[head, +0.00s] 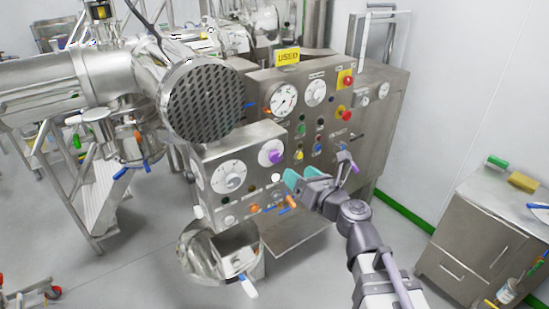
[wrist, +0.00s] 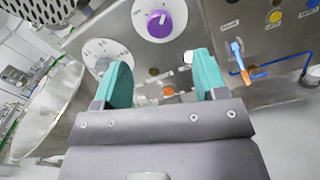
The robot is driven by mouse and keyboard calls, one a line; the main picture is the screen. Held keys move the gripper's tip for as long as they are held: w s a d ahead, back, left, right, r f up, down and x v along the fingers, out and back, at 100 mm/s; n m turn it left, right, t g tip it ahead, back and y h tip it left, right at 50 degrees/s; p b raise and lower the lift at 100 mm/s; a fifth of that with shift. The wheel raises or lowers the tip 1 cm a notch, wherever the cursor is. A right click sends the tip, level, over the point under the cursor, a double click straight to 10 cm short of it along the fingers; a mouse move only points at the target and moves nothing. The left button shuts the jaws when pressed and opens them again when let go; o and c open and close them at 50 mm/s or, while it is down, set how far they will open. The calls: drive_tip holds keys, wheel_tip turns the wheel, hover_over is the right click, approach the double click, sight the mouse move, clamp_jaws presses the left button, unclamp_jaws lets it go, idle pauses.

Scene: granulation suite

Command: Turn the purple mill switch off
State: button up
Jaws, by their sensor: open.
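The purple mill switch (head: 275,156) is a round knob on a white dial on the front of the steel control panel. In the wrist view the purple knob (wrist: 159,24) is at the top centre, beyond the fingertips, with a small white mark on its face. My gripper (head: 291,179) is at the panel's lower right front, below and right of the knob. Its two teal fingers (wrist: 163,75) are spread apart with nothing between them, and they do not touch the knob. I cannot read the dial's labels.
A larger white dial (head: 229,176) sits left of the knob. An orange knob (wrist: 168,91) is low on the panel. A blue-handled valve (wrist: 237,52) stands out at right. A steel bowl (head: 205,255) and a flat shelf (head: 300,236) lie below. Clear floor is in front.

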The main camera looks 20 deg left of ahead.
sight(277, 157)
drive_tip(key=x, duration=1)
drive_tip(key=shift+w+a, duration=0.1)
drive_tip(key=shift+a, duration=0.15)
drive_tip(key=shift+c, duration=0.3)
drive_tip(key=c, duration=0.9)
